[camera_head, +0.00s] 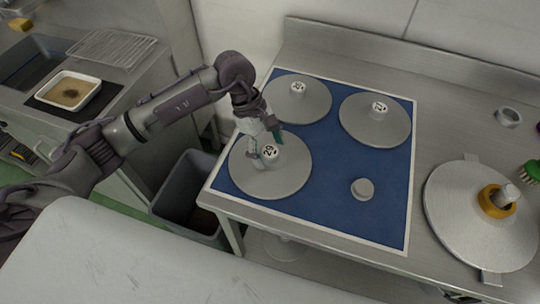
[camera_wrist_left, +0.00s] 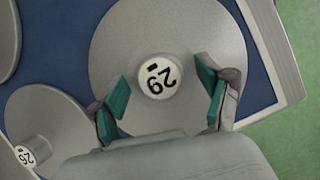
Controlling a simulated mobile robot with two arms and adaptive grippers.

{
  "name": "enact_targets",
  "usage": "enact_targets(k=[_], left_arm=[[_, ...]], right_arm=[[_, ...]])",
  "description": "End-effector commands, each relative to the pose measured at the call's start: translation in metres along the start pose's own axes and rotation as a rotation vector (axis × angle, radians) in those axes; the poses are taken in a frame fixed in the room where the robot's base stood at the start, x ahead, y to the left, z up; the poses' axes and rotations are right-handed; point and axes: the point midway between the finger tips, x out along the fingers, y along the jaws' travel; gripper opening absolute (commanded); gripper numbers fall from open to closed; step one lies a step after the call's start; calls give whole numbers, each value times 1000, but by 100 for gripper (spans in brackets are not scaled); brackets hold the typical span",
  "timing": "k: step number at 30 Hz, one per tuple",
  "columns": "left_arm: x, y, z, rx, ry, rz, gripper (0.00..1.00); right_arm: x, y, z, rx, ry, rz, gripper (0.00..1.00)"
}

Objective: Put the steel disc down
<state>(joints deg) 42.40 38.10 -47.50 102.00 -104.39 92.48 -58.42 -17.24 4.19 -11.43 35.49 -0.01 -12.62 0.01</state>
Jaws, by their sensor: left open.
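A steel disc (camera_head: 285,184) with a white-topped knob marked 29 lies flat on the blue mat (camera_head: 332,143), at its front left corner. My left gripper (camera_head: 261,147) is above this disc, at the knob. In the left wrist view the disc (camera_wrist_left: 190,32) fills the middle, and its knob (camera_wrist_left: 160,76) lies between the two green-padded fingers of the open gripper (camera_wrist_left: 164,88). Gaps show between the knob and both fingers. The arm and gripper cover a small part of the disc in the head view. My right gripper is not in view.
Two more knobbed discs lie on the mat, at back left (camera_head: 312,107) and back right (camera_head: 360,125). A small grey cylinder (camera_head: 363,190) stands near the mat's front right. A large disc with a yellow ring (camera_head: 455,225) is at right. A grey bin (camera_head: 185,185) stands below left.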

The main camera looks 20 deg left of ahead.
Motion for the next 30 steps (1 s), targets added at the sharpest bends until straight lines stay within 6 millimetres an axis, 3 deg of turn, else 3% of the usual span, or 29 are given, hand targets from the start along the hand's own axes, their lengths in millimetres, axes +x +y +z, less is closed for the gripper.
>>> enact_targets(k=[4,17,30], left_arm=[[0,0,0,0,0,0,74],[0,0,0,0,-1,1,2],[-7,1,3,2,-2,4,0]], right_arm=[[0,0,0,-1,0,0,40],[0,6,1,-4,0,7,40],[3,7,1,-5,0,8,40]])
